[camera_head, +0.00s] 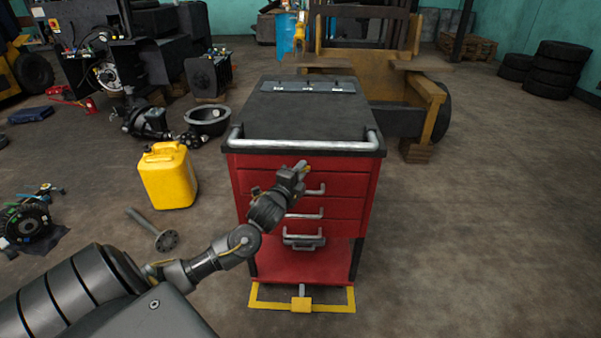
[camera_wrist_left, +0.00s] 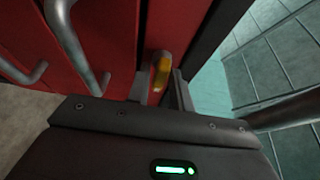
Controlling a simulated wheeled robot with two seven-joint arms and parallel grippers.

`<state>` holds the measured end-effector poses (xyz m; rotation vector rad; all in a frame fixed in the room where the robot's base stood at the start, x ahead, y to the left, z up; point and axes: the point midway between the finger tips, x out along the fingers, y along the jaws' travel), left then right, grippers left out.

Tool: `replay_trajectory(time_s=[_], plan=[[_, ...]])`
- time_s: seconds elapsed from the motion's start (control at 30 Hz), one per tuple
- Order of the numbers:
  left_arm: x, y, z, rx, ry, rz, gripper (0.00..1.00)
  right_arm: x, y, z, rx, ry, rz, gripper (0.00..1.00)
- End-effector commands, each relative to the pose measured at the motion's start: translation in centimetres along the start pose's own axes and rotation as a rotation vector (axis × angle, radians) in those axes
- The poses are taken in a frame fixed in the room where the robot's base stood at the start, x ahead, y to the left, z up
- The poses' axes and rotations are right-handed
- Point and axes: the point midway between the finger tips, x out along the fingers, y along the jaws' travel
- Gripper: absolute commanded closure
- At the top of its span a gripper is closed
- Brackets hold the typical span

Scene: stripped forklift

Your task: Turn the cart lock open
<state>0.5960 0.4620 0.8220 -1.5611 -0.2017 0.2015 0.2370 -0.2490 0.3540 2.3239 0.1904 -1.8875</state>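The red tool cart (camera_head: 250,200) stands in front of me with a dark top and a metal push bar. My left gripper (camera_head: 303,167) is close to the upper part of its drawer front, below the push bar. In the left wrist view a small yellow lever (camera_wrist_left: 161,70), which looks like the cart lock, stands out from the red front near the cart's edge. The fingers of my left gripper (camera_wrist_left: 162,92) are on either side of the lever's end. I cannot tell whether they touch it. In the head view my gripper mostly hides the lever. My right gripper is out of view.
Metal drawer handles (camera_head: 304,215) lie just below and right of my left gripper. A yellow pedal frame (camera_head: 301,305) is at the cart's foot. A yellow canister (camera_head: 168,178) stands left of the cart. The floor to the right is clear.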

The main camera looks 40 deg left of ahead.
Motion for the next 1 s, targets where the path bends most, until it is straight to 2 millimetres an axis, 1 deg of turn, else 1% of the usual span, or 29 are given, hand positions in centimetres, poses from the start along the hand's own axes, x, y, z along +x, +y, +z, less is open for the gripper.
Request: replay_trajectory(time_s=[0.03, 0.13, 0.17, 0.37, 0.57, 0.77, 1.0], plan=[[-0.01, 0.01, 0.00, 0.000, 0.000, 0.000, 0.85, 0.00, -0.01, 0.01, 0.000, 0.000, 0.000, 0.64], [-0.02, 0.02, 0.01, 0.000, 0.000, 0.000, 0.98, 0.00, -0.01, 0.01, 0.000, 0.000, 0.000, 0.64], [-0.03, 0.02, 0.01, 0.000, 0.000, 0.000, 1.00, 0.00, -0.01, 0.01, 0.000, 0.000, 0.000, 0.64], [-0.04, 0.05, 0.03, -0.008, -0.001, -0.002, 1.00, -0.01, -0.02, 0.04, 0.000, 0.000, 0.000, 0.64], [-0.05, 0.18, 0.01, -0.064, -0.001, -0.023, 1.00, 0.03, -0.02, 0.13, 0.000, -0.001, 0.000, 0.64], [-0.05, 0.31, 0.02, -0.191, -0.003, -0.074, 1.00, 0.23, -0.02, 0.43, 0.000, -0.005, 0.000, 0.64], [-0.03, 0.50, -0.02, -0.397, -0.004, -0.160, 1.00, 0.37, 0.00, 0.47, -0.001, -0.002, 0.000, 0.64]])
